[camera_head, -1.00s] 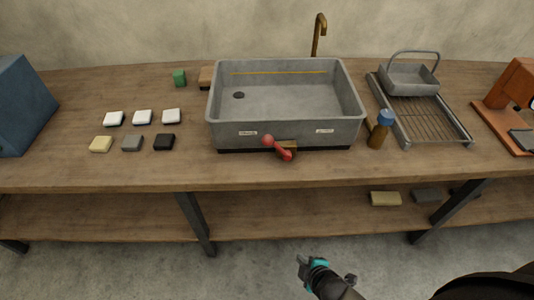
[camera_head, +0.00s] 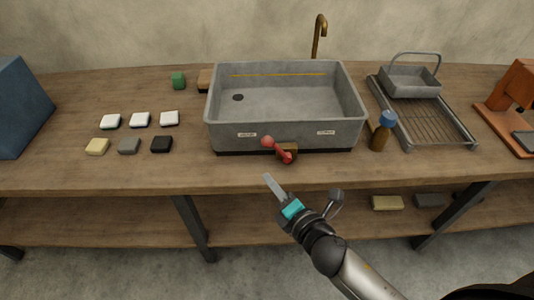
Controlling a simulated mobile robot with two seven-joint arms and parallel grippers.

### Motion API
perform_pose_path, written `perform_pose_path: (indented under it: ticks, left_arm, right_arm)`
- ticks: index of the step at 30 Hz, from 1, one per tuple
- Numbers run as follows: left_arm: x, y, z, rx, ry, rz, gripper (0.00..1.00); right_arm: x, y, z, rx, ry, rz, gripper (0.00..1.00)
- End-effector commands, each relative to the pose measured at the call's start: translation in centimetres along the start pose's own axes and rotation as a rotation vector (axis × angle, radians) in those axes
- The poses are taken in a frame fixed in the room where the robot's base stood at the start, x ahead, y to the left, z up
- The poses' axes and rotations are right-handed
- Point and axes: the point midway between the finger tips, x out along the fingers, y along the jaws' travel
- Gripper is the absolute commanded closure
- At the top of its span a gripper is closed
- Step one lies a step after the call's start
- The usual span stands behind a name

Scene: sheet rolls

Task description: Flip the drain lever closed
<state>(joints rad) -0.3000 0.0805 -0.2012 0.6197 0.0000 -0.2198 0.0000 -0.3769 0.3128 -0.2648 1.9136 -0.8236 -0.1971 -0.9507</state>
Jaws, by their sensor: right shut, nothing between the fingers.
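The red drain lever (camera_head: 277,150) is on the front of the grey sink (camera_head: 230,136), at a small brown mount (camera_head: 288,151). It slants from a round knob at upper left down to the right, between two small white labels. The left label (camera_head: 247,135) and right label (camera_head: 326,132) are too small to read. The drain hole (camera_head: 238,97) shows dark in the basin floor. My right gripper (camera_head: 269,180) is shut and empty, in front of the table's edge, below the lever and apart from it. My left gripper is not in view.
Sponges or blocks lie left of the sink, white ones (camera_head: 140,120) behind a yellow one (camera_head: 97,147), a grey one and a black one. A brown bottle with a blue cap (camera_head: 380,134) stands right of the sink, beside a drying rack (camera_head: 435,120). The table front (camera_head: 120,175) is clear.

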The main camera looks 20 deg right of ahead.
Motion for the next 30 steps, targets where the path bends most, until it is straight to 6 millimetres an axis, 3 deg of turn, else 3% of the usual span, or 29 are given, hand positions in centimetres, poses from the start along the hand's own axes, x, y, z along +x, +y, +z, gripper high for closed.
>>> perform_pose_path:
  ticks: [11, 30]
  left_arm:
    - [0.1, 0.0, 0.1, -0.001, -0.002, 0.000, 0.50]
    - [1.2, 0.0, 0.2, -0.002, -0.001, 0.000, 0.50]
  right_arm:
    - [1.1, -0.1, 0.0, 0.004, 0.000, 0.000, 1.00]
    - [10.4, -0.1, 0.1, 0.005, 0.000, 0.000, 1.00]
